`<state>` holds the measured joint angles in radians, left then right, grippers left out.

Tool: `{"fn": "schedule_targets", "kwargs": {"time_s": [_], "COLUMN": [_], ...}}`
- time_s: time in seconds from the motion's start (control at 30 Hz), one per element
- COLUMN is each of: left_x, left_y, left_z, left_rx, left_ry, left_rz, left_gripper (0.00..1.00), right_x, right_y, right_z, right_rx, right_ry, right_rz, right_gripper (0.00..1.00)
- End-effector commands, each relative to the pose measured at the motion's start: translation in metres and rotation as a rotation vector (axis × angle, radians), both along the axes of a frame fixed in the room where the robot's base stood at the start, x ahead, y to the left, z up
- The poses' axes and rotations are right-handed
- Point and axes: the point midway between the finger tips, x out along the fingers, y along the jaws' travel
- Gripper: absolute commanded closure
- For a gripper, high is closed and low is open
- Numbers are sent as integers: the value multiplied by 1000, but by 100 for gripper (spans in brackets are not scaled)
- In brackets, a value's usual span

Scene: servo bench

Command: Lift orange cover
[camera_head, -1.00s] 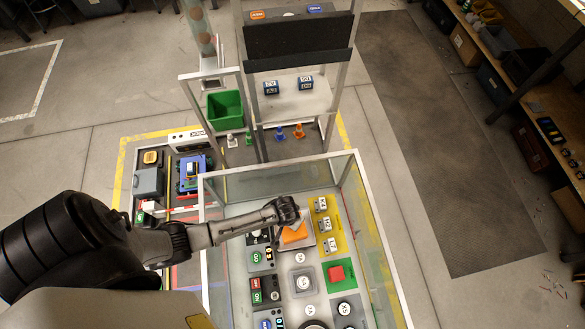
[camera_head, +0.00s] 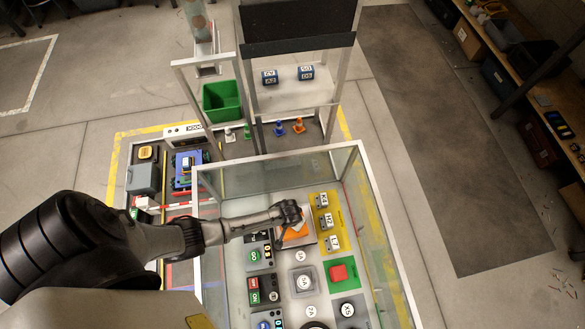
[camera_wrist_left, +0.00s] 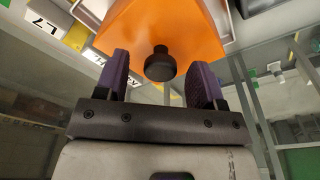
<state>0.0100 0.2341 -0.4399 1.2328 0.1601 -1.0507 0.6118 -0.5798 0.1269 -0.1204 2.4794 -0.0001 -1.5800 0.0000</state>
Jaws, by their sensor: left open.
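The orange cover (camera_head: 293,235) sits in a pale square frame on the bench panel, and it fills the top of the left wrist view (camera_wrist_left: 160,25). A black knob (camera_wrist_left: 160,65) stands out from the cover. My left gripper (camera_head: 296,224) reaches in from the left and hides part of the cover in the head view. In the left wrist view its two purple-padded fingers (camera_wrist_left: 158,82) are open, one on each side of the knob, with gaps between knob and pads. My right gripper is not in view.
Glass walls with a pale rim (camera_head: 281,157) surround the panel. A yellow strip with several labelled switches (camera_head: 328,221) lies right of the cover. A red button on a green plate (camera_head: 340,272) and a green GO button (camera_head: 254,256) are nearby.

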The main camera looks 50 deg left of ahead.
Motion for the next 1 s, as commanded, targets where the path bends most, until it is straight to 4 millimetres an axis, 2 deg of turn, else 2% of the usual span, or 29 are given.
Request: {"fn": "schedule_targets", "kwargs": {"time_s": [0.1, 0.4, 1.0], "left_x": [1, 1, 1], "left_y": [0, 0, 0], "left_z": [-11, -12, -12], "left_rx": [1, 0, 0], "left_ry": [1, 1, 0], "left_rz": [0, 0, 0], "left_gripper": [37, 37, 92], "right_x": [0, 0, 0], "right_y": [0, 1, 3], "right_z": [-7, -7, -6], "right_rx": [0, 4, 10], "right_ry": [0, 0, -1], "right_rz": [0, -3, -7], "right_gripper": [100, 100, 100]}}
